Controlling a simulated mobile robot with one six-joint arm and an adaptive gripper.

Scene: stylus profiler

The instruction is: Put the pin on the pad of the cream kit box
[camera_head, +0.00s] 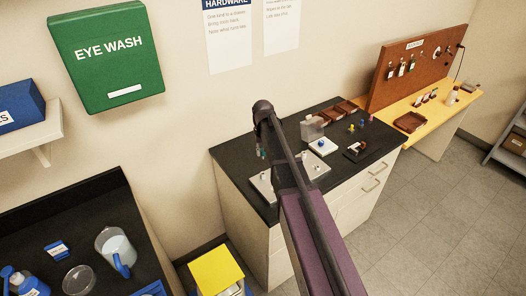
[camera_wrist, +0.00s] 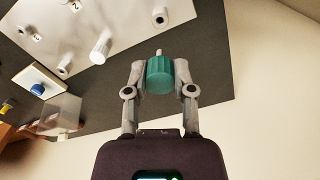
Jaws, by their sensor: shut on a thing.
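My gripper (camera_wrist: 159,66) is shut on a teal ribbed cylinder (camera_wrist: 160,80) with a short pale tip, which looks like the pin. Both fingertips touch its sides in the wrist view. In the head view my gripper (camera_head: 261,152) is small, above the left part of the black bench top. The held piece is clear of the surface as far as I can see.
A pale plate (camera_wrist: 62,28) with white posts and number labels lies on the black bench (camera_head: 240,150). A translucent box (camera_head: 312,128), brown trays and small coloured pieces stand further back. My arm hides part of the bench. A yellow-topped bin (camera_head: 215,270) stands left of the bench.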

